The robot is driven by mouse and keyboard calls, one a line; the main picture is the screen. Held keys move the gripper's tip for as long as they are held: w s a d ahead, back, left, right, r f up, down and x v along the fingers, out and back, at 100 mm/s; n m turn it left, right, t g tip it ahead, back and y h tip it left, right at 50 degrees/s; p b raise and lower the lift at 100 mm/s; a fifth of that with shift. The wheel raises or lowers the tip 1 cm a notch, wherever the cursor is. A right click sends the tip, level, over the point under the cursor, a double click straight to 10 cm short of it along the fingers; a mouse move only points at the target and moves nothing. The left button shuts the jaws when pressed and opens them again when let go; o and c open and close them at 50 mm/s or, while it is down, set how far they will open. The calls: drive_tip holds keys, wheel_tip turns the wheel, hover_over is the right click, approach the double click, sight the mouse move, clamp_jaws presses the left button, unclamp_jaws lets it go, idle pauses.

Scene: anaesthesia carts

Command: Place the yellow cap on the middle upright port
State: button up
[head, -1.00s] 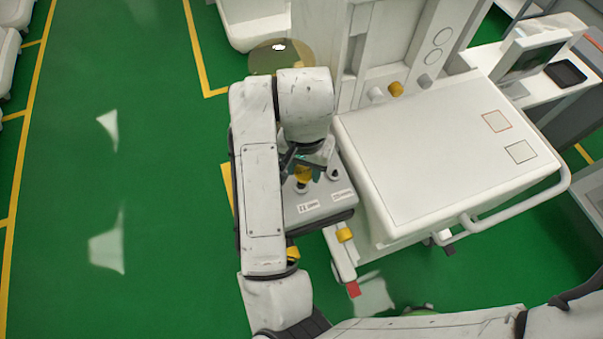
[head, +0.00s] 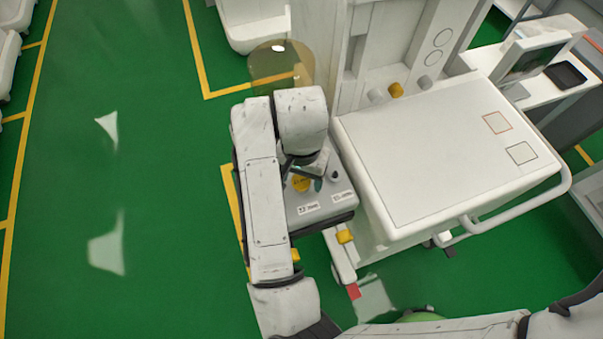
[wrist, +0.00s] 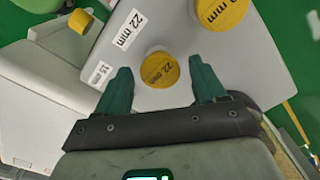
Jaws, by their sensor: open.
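A yellow cap marked 22 mm (wrist: 160,70) sits between my fingers in the wrist view, with a narrow gap on each side. In the head view the cap (head: 301,183) sits low over the grey port block (head: 320,208), where the middle port is; the port under it is hidden. My gripper (wrist: 163,85) is open, with a teal finger on either side of the cap. A second yellow 22 mm cap (wrist: 221,10) is at the wrist view's top edge. A bare port (head: 333,176) stands to the right in the head view.
The white cart top (head: 440,150) lies right of the block, with a push handle (head: 520,205). A yellow knob (head: 345,236) is below the block. Green floor at left is clear.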

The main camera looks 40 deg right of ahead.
sight(301, 180)
drive_tip(key=shift+r, duration=0.1)
wheel_tip(301, 180, up, 12)
drive_tip(key=p, duration=0.2)
idle(1.5)
